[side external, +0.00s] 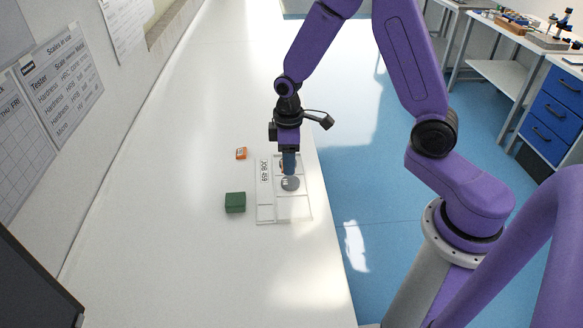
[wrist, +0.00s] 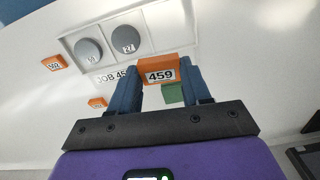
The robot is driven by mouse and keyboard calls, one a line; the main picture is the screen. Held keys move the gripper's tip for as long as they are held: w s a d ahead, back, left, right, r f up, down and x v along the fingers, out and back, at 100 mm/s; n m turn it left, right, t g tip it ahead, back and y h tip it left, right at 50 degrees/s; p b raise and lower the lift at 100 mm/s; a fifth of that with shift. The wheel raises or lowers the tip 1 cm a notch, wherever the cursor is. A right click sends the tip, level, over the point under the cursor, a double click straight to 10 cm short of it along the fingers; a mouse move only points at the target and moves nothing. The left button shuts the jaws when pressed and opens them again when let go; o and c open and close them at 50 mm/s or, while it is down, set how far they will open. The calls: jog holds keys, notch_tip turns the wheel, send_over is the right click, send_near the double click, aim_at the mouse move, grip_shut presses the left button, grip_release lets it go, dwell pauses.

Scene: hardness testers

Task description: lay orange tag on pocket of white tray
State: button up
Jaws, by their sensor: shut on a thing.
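My gripper (side external: 288,173) is shut on an orange tag (wrist: 157,70) marked 459. The tag sits between the two blue fingertips in the wrist view, with its white number label facing the camera. In the side view the fingers mostly hide it. The white tray (side external: 266,213), lettered JOB 459 along one side, lies on the bench under the gripper. It also shows in the wrist view (wrist: 68,41). Two round grey discs, one light (wrist: 88,51) and one darker (wrist: 124,40), rest in tray pockets. Whether the held tag touches the tray cannot be told.
A green block (side external: 235,202) stands left of the tray. A loose orange tag (side external: 241,153) lies on the bench beyond it. The wrist view shows two loose orange tags, one at the left (wrist: 55,62) and one lower (wrist: 97,102). The bench's right edge is close to the tray.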

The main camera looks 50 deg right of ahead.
jog(key=s+d+r+m, duration=0.2)
jog(key=s+d+m, duration=0.1)
jog(key=m, duration=0.5)
jog(key=s+a+f+n, duration=0.2)
jog(key=s+a+n, duration=0.5)
jog(key=s+n, duration=0.15)
send_over(267, 213)
jog(key=shift+n, duration=0.25)
notch_tip(267, 213, down, 9)
jog(key=shift+f, duration=0.1)
jog(key=shift+w+f, duration=0.15)
jog(key=shift+f, duration=1.55)
jog(key=shift+f, duration=0.3)
